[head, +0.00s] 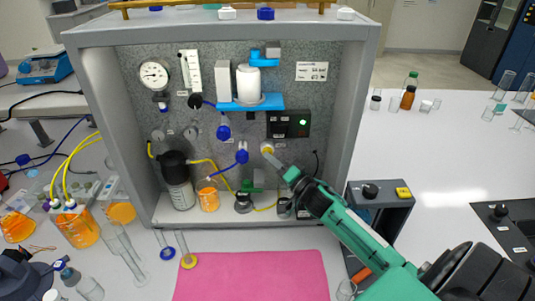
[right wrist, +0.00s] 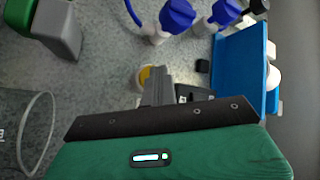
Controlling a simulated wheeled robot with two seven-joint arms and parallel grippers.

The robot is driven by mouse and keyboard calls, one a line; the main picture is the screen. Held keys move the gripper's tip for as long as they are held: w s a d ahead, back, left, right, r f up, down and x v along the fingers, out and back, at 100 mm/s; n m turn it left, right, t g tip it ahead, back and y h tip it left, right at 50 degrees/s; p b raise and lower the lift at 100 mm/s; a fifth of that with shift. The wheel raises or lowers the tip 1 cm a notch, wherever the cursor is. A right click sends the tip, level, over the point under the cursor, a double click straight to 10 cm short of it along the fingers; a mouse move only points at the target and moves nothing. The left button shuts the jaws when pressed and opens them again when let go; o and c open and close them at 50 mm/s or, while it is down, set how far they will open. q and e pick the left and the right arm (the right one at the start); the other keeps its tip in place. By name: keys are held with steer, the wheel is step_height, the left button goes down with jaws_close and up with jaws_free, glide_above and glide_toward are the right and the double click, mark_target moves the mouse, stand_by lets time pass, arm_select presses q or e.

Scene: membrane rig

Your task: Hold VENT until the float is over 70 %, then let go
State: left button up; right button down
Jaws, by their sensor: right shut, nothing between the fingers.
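A round button with a yellow face and pale rim (head: 267,148) sits on the rig's grey back panel; its label cannot be read, so I cannot confirm that it is VENT. My right gripper (head: 270,158) is shut and empty, its fingertips at the button's lower edge. In the right wrist view the yellow button (right wrist: 145,77) shows just behind the fingertips (right wrist: 156,80), partly covered by them. I cannot tell whether it is pressed. A white upright flow tube (head: 190,71) is on the panel's upper left; its float is too small to read. My left gripper is not in view.
A round gauge (head: 154,74) and a black box with a green light (head: 289,124) are on the panel. A dark bottle (head: 177,181) and an orange beaker (head: 208,198) stand inside. The pink mat (head: 250,278) in front is clear.

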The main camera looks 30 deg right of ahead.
steer(key=shift+s+a+p, duration=0.3)
steer(key=shift+s+a, duration=0.1)
steer(key=shift+s, duration=0.3)
steer(key=s+a, duration=0.1)
steer(key=s+p, duration=0.1)
steer(key=s+a+p, duration=0.1)
steer(key=s, duration=0.1)
steer(key=shift+s+a, duration=0.1)
steer(key=shift+a, duration=0.2)
stand_by(0.4)
